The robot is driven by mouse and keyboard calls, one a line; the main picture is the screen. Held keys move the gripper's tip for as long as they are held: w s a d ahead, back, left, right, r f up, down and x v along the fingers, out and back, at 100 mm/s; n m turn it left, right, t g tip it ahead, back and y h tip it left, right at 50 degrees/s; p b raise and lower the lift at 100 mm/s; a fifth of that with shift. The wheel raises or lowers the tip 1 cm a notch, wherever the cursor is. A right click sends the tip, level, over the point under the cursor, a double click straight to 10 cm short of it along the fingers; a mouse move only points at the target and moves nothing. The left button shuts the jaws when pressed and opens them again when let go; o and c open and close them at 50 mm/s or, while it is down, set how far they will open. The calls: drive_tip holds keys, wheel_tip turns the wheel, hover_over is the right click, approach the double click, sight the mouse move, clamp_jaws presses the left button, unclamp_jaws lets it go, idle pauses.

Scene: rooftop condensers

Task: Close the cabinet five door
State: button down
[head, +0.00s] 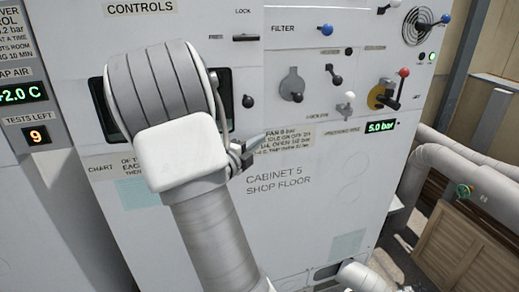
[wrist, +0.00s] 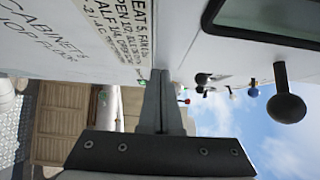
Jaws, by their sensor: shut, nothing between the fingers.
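Cabinet 5 (head: 300,222) is a light grey cabinet lettered "CABINET 5 SHOP FLOOR", filling the middle of the head view. Its lettered face also shows at the upper left of the wrist view (wrist: 95,25). My gripper (head: 256,142) is in front of this face, beside a printed instruction label. In the wrist view my gripper (wrist: 158,75) has its fingers together, empty, with the tips close to the face beside the label (wrist: 115,35). I cannot tell if they touch it. The door's edges are not clear, and my arm hides part of the front.
Above the lettering are knobs and levers, including a blue knob (head: 326,30) and a red-tipped lever (head: 400,82). A black ball knob (wrist: 287,107) sticks out in the wrist view. Grey pipes (head: 465,180) and a slatted wooden box (head: 465,245) stand to the right.

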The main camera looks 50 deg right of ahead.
sight(252, 133)
drive_tip(key=shift+n+t, duration=0.6)
drive_tip(key=shift+t, duration=0.3)
drive_tip(key=w+d, duration=0.1)
drive_tip(key=w, duration=0.1)
drive_tip(key=w+d, duration=0.2)
drive_tip(key=shift+w+d, duration=0.1)
drive_tip(key=shift+w, duration=0.1)
drive_tip(key=shift+w+r, duration=0.1)
drive_tip(key=shift+r, duration=0.2)
